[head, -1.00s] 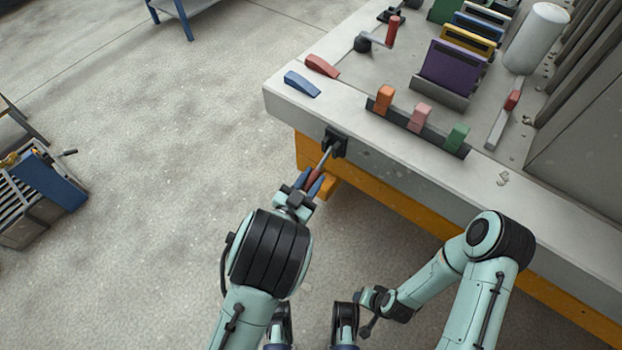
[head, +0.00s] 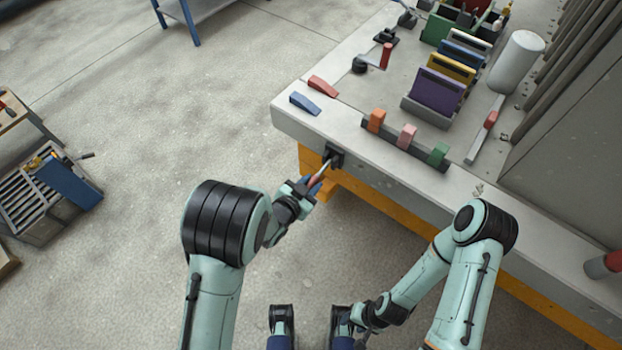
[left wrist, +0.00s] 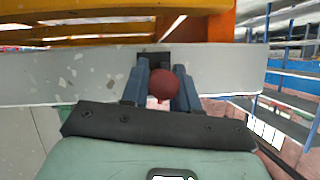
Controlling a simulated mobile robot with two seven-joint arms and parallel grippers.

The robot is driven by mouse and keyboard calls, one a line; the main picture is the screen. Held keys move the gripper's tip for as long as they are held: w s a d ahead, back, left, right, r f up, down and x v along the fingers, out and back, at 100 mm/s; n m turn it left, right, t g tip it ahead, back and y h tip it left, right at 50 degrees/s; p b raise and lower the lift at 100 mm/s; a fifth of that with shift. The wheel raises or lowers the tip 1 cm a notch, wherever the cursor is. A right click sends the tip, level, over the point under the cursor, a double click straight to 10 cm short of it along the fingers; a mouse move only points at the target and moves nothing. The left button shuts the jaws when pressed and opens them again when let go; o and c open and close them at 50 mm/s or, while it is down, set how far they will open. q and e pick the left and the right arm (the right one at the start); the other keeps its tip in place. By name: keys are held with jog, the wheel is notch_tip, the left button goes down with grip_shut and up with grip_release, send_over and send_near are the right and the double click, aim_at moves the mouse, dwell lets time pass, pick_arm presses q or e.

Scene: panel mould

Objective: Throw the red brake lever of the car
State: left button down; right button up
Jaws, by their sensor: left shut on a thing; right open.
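The red brake lever (head: 322,168) sticks out from a black mount (head: 334,154) on the front side of the grey slab-topped car (head: 400,172). Its metal shaft and part of the red grip show. My left gripper (head: 313,184) is shut on the red grip, its blue fingers on both sides. In the left wrist view, the round red end of the lever (left wrist: 165,86) sits between the two fingers, in front of the dark mount. My right gripper (head: 364,328) is open and empty, low in the head view, away from the car; its fingers are partly hidden.
Red (head: 323,86) and blue (head: 305,103) wedges lie on the slab's near corner. A rail with orange, pink and green blocks (head: 408,135) runs along its edge. A white cylinder (head: 515,62) stands behind. Floor left of the car is clear up to a tool cart (head: 48,195).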

aim_at(313, 179)
pick_arm(q)
jog(key=r+g+y+p, duration=0.1)
jog(key=p, duration=0.1)
jog(key=r+g+p, duration=0.1)
jog(key=r+p, duration=0.1)
jog(key=r+g+y+p, duration=0.1)
jog(key=r+p, duration=0.1)
jog(key=p, duration=0.1)
jog(key=shift+w+d+g+y, duration=0.2)
jog(key=shift+w+g+y, duration=0.1)
jog(key=shift+w+g, duration=0.1)
jog(key=shift+w+d+r+g+y+p, duration=0.1)
jog(key=shift+w+r+g+y+p, duration=0.05)
jog(key=shift+r+g+y+p, duration=0.3)
jog(key=shift+w+d+r+g+y+p, duration=0.1)
jog(key=shift+g+y+p, duration=0.15)
jog(key=shift+g+p, duration=0.3)
pick_arm(e)
jog(key=w+r, duration=0.4)
jog(key=r, duration=0.7)
pick_arm(q)
jog(key=c, duration=0.9)
grip_release()
jog(key=shift+s, duration=0.1)
jog(key=shift+v, duration=6.65)
pick_arm(e)
jog(key=shift+w+r, duration=0.1)
